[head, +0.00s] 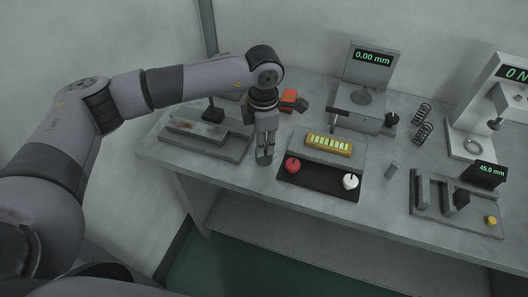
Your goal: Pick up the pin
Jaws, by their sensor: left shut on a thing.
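My left gripper (264,153) is above the grey bench, just left of the black tray with the red and white knobs. It points down and is shut on a small grey piece, which looks like the pin; the fingers hide most of it. I cannot tell whether its lower end touches the bench. My right gripper is not in view.
Left of the gripper is a grey fixture (205,140) with a black post. An orange and black tool (290,101) lies behind it. Right are the knob tray (318,181), a small grey cylinder (392,169), two springs (423,121), gauges and a slotted fixture (455,208).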

